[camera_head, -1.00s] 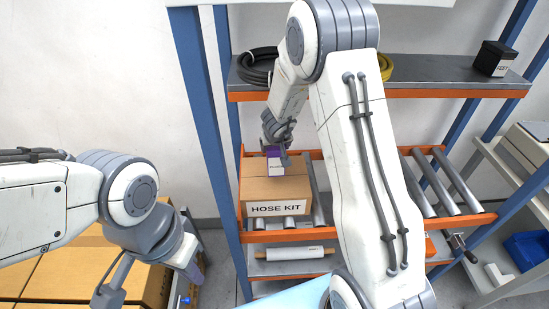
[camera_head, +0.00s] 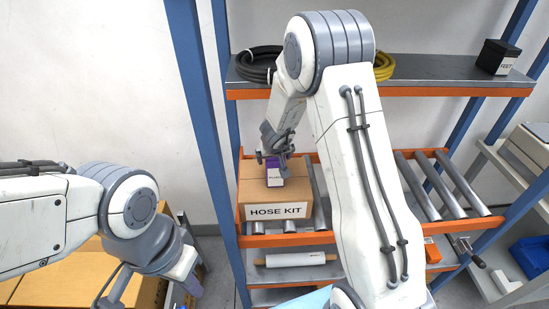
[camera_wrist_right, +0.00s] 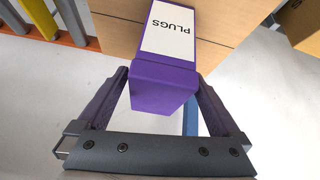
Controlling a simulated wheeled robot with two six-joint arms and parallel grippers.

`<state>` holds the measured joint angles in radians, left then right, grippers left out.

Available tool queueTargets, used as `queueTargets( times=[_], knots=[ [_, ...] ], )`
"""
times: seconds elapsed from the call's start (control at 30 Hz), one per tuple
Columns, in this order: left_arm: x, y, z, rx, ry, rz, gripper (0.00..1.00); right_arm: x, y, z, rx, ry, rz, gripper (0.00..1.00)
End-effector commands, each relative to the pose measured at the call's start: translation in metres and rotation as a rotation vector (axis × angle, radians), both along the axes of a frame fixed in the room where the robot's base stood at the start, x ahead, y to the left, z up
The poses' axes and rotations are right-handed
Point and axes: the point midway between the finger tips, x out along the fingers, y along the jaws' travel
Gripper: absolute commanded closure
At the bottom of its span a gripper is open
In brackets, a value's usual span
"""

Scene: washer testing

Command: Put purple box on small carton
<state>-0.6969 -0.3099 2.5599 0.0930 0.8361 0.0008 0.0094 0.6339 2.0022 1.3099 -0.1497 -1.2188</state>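The purple box (camera_head: 274,176), with a white label, stands upright on top of the small cardboard carton marked HOSE KIT (camera_head: 258,198). In the right wrist view the purple box (camera_wrist_right: 165,85) shows its PLUGS label, with the carton's brown surface (camera_wrist_right: 118,36) behind it.
The carton rests on rollers in an orange-edged rack (camera_head: 300,240). The shelf above (camera_head: 430,84) holds black and yellow hose coils and a black FEET box (camera_head: 497,57). A white roll (camera_head: 295,259) lies below. Larger cartons (camera_head: 60,270) stand at lower left.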

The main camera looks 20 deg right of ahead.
Motion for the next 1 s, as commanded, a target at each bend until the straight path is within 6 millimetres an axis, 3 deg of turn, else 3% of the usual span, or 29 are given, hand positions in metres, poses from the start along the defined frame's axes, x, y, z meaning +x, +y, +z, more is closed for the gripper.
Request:
queueTargets(
  times=[0.27, 0.7, 1.0],
  knots=[
    [0.000, 0.000, 0.006, 0.000, 0.000, 0.000, 1.00, -0.001, 0.001, 0.008, -0.001, -0.001, 0.002, 0.00],
    [0.000, 0.000, 0.053, 0.000, 0.000, 0.002, 1.00, -0.046, 0.014, 0.085, 0.000, -0.001, 0.001, 0.00],
    [0.000, 0.000, 0.065, 0.000, 0.000, -0.001, 1.00, -0.061, 0.018, 0.105, 0.000, 0.000, 0.001, 0.00]
  ],
)
